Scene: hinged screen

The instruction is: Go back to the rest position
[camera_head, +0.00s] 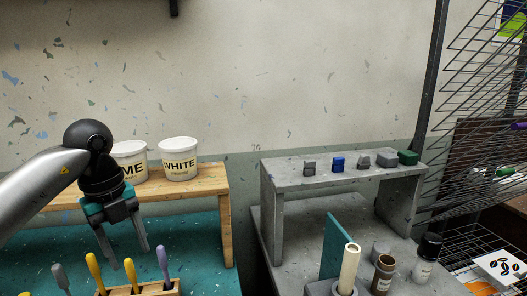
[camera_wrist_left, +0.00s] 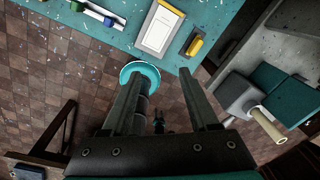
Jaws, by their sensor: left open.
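My left gripper (camera_head: 130,258) is open and empty in the head view. It points down in front of the wooden shelf, above and behind the tool handles. In the left wrist view its two fingers (camera_wrist_left: 160,73) stand apart with nothing between the tips. My right gripper is in neither view. A teal panel (camera_head: 336,245) stands upright on the grey bench, well to the right of my left gripper. A cream cylinder (camera_head: 349,268) is beside it; the cylinder also shows in the left wrist view (camera_wrist_left: 266,124).
A wooden shelf (camera_head: 222,186) holds two labelled white tubs, the WHITE one (camera_head: 178,160) on the right. Yellow, grey and purple handles rise from a wooden rack (camera_head: 168,288) below my gripper. A grey stand (camera_head: 275,185) carries small blocks. A wire rack (camera_head: 480,100) is at the right.

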